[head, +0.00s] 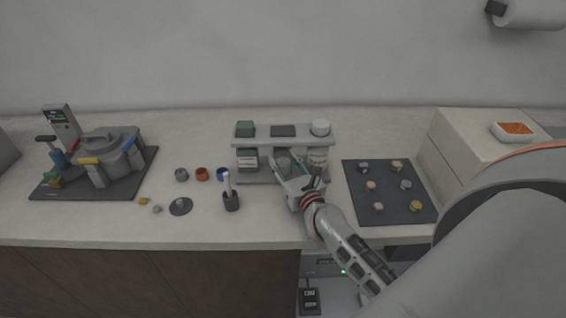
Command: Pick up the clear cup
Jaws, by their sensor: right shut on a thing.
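The clear cup (284,162) is a small, pale greenish see-through vessel at the lower level of the grey two-level rack (260,141). My right gripper (291,172) reaches into the rack from the front right and is shut on the cup. The fingers and gripper body hide part of the cup. I cannot tell whether the cup touches the rack's lower shelf or is a little above it. My left gripper is not in view.
A white jar (318,158) stands close right of the gripper, and a green-and-white box (248,160) stands at left. A black holder with a brush (231,200) is in front. A dark mat (390,192) with several small pieces lies right. The mounting press (108,152) stands far left.

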